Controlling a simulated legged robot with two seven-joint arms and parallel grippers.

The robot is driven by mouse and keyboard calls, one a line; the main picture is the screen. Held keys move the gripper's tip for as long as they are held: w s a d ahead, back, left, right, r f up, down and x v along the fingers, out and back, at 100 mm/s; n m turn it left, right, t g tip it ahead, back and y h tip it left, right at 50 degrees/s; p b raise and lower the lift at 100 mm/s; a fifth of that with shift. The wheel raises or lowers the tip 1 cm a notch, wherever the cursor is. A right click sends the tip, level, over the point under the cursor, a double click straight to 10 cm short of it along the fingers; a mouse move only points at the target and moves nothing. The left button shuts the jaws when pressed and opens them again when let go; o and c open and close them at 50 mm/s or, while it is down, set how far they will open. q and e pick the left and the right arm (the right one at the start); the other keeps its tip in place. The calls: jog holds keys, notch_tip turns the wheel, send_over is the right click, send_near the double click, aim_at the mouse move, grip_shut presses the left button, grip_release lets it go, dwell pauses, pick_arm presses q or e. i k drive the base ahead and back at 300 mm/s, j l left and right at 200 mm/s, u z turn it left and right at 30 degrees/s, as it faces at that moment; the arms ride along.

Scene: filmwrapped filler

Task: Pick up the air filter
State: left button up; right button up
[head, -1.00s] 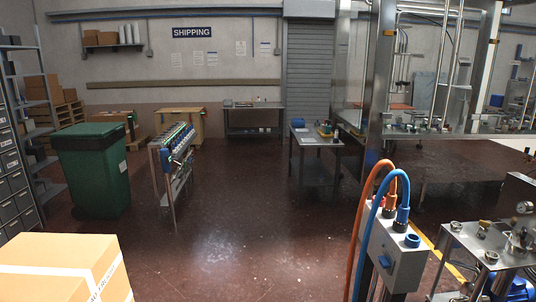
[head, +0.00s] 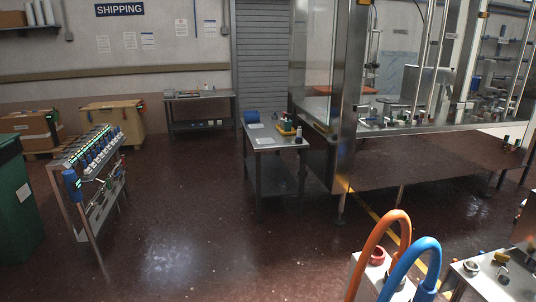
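No object that I can clearly tell is the air filter shows in the head view. A metal table (head: 272,139) stands ahead, near the middle. On it are a blue roll-like item (head: 252,116) and a small yellow, green and red item (head: 287,127), both too small to identify for sure. Neither of my grippers is in view.
A rack of green-lit devices (head: 92,150) and a green bin (head: 20,205) stand at left. A glass-walled metal machine (head: 345,110) is at right. A box with orange and blue hoses (head: 400,250) is close at lower right. The dark red floor between is open.

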aim_at(287, 125)
jog(key=i, duration=5.45)
jog(key=i+l+u, duration=0.2)
jog(key=i, duration=0.9)
